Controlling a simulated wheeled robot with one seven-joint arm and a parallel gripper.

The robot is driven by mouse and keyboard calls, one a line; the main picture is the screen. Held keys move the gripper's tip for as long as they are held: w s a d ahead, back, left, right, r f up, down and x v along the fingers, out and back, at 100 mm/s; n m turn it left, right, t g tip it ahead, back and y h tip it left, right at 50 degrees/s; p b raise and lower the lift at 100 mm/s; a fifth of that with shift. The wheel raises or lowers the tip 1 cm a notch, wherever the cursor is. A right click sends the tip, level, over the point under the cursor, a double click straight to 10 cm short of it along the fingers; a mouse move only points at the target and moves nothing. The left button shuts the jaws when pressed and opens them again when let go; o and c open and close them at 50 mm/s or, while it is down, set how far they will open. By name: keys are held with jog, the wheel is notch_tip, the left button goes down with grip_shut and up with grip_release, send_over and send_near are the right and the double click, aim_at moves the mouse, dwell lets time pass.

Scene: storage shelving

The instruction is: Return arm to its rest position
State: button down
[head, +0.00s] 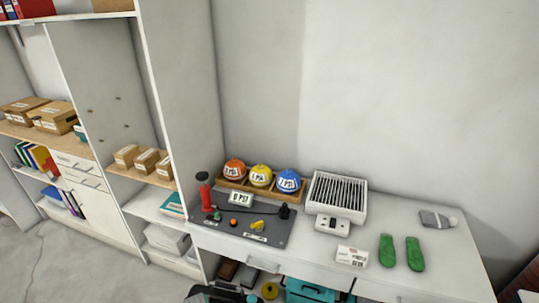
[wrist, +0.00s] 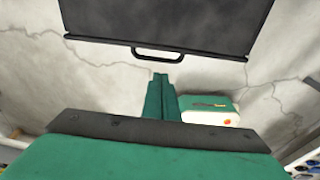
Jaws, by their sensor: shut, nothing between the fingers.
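My gripper (wrist: 161,78) shows in the wrist view with its two teal fingers together and nothing between them. It points over a pale cracked floor (wrist: 70,70). Dark and teal parts show at the bottom edge of the head view, but I cannot make out the gripper there.
Shelving (head: 180,80) stands left. A dark panel with a handle (wrist: 158,54) lies ahead of the fingers.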

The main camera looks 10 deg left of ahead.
jog(key=s+d+f+m+t+y, duration=0.1)
jog(key=s+f+m+t+y, duration=0.25)
jog(key=s+m, duration=0.5)
jog(key=s+d+r+m+t, duration=0.45)
jog(key=d+m, duration=0.25)
jog(key=m, duration=0.3)
jog(key=s+d+r+m+t+h, duration=0.1)
jog(key=s+d+r+m+t, duration=0.2)
jog(key=r, duration=0.7)
jog(key=s+d+r+m+t+h, duration=0.1)
jog(key=s+d+r+m+t, duration=0.2)
jog(key=d+r, duration=0.7)
jog(key=s+d+r+m+t+h, duration=0.2)
jog(key=s+d+r+m, duration=0.4)
jog(key=r+m, duration=0.4)
notch_tip(320, 180, up, 2)
jog(key=shift+s+d+r+t, duration=0.15)
jog(key=shift+s+d+t, duration=0.05)
jog(key=shift+t, duration=0.3)
jog(key=shift+w, duration=0.15)
